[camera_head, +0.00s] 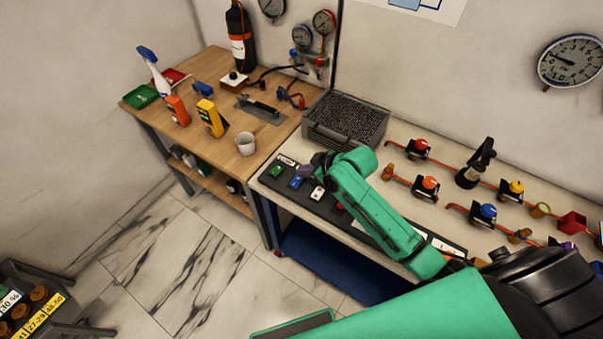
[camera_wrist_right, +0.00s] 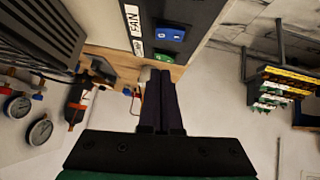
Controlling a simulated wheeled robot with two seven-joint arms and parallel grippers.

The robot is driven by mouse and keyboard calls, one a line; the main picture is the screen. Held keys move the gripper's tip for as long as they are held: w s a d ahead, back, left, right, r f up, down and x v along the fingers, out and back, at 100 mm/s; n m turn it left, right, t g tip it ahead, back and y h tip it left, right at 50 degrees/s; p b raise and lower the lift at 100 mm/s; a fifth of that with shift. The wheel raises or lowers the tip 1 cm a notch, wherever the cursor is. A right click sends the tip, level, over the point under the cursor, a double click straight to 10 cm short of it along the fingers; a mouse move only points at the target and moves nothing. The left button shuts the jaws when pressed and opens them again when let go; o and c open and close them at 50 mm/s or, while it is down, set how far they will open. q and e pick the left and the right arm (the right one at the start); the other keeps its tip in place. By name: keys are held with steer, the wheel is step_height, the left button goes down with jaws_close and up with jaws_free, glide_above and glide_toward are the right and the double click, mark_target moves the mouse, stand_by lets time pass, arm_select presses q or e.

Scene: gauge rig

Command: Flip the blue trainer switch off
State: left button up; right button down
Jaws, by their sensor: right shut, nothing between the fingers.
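The blue trainer switch (camera_head: 296,182) sits on the black switch panel (camera_head: 266,181) along the front of the light bench, between a green switch (camera_head: 275,172) and a white one (camera_head: 317,194). In the right wrist view the blue switch (camera_wrist_right: 172,34) shows near the top, beyond the fingertips. My right gripper (camera_head: 307,170) hovers just behind the blue switch, close to the panel. Its dark fingers (camera_wrist_right: 160,72) are together with nothing between them. Whether a fingertip touches the panel cannot be told. The switch's rocker position is too small to read. My left gripper does not show.
A grey case (camera_head: 345,120) stands right behind the panel. Valves with coloured knobs, such as a red one (camera_head: 420,146), line the bench to the right. A wooden table (camera_head: 262,135) with tools and a mug (camera_head: 245,143) adjoins at the left. Floor in front is clear.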

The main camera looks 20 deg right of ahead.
glide_above(301, 183)
step_height(301, 183, down, 4)
steer(key=shift+s+a+f+p, duration=0.1)
steer(key=shift+f+p, duration=0.05)
steer(key=shift+p, duration=0.3)
steer(key=shift+f, duration=0.55)
